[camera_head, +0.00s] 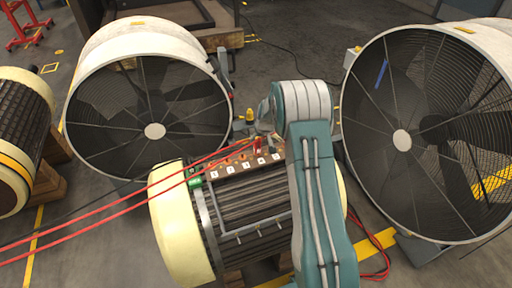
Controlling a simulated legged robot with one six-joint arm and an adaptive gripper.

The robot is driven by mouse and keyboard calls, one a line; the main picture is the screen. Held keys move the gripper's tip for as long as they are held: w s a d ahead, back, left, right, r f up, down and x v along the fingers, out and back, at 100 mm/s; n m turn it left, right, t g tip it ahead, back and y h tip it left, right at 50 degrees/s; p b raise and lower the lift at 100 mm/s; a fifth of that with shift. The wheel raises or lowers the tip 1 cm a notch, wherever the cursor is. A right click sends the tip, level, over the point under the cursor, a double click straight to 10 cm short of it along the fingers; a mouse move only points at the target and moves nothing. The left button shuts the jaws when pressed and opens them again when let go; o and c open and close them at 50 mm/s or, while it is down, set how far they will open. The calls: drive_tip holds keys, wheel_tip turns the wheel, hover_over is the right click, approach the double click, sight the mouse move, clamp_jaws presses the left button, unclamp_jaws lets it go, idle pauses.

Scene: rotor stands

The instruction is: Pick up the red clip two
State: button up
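A red clip (257,145) stands at the back of the rotor (255,215), above a row of small numbered tags. Which number it belongs to is too small to tell. Red cables (100,215) run from the left edge towards the clips. A green clip (195,181) sits at the left end of the row. My teal and grey arm rises in front of the rotor and bends over at the top. My gripper (267,129) is close to the red clip, mostly hidden by my arm. Its fingers cannot be made out, nor whether it touches the clip.
A large fan (150,125) stands at back left and another fan (425,130) at right. A second rotor (22,140) on a wooden block is at the left edge. Red cable (378,243) lies on the floor at right. Grey floor shows at the back.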

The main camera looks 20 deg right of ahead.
sight(257, 146)
drive_tip(key=x, duration=0.7)
drive_tip(key=shift+w+a+f, duration=0.1)
drive_tip(key=shift+a+f, duration=0.05)
drive_tip(key=shift+f, duration=0.15)
clamp_jaws()
